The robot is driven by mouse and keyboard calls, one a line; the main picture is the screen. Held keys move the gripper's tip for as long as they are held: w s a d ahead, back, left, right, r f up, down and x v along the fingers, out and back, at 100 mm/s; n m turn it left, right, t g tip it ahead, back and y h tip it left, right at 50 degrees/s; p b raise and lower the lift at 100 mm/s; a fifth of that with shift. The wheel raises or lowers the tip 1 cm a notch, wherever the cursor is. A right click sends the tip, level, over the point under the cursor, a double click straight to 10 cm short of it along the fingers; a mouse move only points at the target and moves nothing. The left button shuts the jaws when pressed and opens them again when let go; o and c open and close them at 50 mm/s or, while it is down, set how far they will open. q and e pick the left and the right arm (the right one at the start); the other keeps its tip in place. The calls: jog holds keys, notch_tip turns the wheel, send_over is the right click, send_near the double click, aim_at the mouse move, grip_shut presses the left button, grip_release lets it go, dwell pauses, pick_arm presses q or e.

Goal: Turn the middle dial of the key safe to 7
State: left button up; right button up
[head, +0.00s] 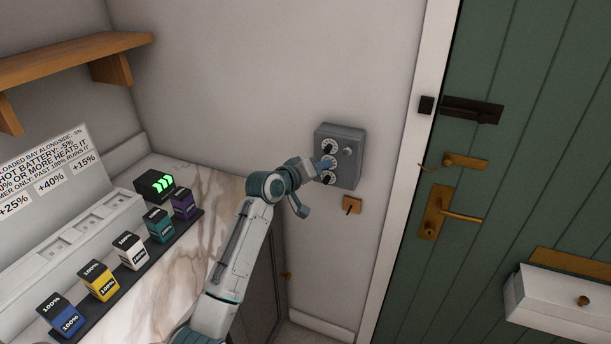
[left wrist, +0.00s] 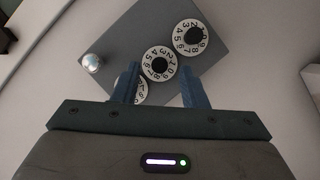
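The key safe (head: 352,174) is a grey box on the wall with a column of three white-rimmed, black-centred dials and a round silver knob, which also shows in the left wrist view (left wrist: 91,63). The middle dial (left wrist: 159,63) lies between and just beyond the fingertips of my left gripper (left wrist: 160,72). The blue fingers are apart, with nothing clearly gripped; contact with the dial cannot be told. One outer dial (left wrist: 192,37) is clear, and the other (left wrist: 141,92) is partly hidden by a finger. The dial settings are too small to read surely. My right gripper is not in view.
A small wooden plate with a dark hook (head: 352,205) is below the safe. A green door (head: 530,110) with brass handles is to the right. A marble counter (head: 180,265) with several coloured batteries and a wooden shelf (head: 70,58) are at left.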

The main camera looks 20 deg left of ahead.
pick_arm(q)
jog(key=b+v, duration=0.2)
jog(key=v, duration=0.7)
jog(key=shift+s+f, duration=0.1)
jog(key=shift+f, duration=0.15)
jog(key=s+a+f+g+y+b, duration=0.1)
jog(key=s+a+f, duration=0.1)
jog(key=f, duration=1.1)
jog(key=s+a+f+g+y, duration=0.2)
jog(key=f, duration=1.2)
jog(key=s+a+f+g+y+b, duration=0.1)
jog(key=a+f, duration=0.1)
jog(key=f, duration=1.1)
jog(key=s+a+f+m+g+y, duration=0.15)
jog(key=s+f+g, duration=0.35)
jog(key=s+f, duration=2.15)
jog(key=s+d+f+m+g, duration=0.1)
jog(key=s+f, duration=0.3)
jog(key=s, duration=0.5)
jog(key=s+d+f+m+g+b, duration=0.1)
jog(key=s+f+m, duration=0.1)
jog(key=s, duration=0.7)
jog(key=s+d+f+m+g, duration=0.1)
jog(key=s+f, duration=0.4)
jog(key=s, duration=0.5)
jog(key=shift+f+g+b, duration=0.3)
jog(key=shift+g, duration=0.1)
